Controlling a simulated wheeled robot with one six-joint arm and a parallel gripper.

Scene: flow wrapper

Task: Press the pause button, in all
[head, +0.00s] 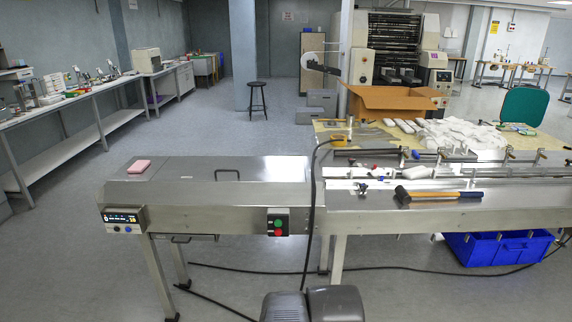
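A small control panel (123,218) is on the front left corner of the steel flow wrapper (215,196). It has a lit dark display with small round buttons below it, at least one of them blue. No label is readable, so I cannot tell which button is pause. My gripper is not in view. Grey rounded parts of my own body show at the bottom middle, apart from the panel and the switch box in the picture.
A pink block (139,166) lies on the machine's left end. A hammer (438,195) lies on the right part. A black cable (312,200) hangs over the front edge and others cross the floor. A blue crate (497,249) stands below right. Front left floor is clear.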

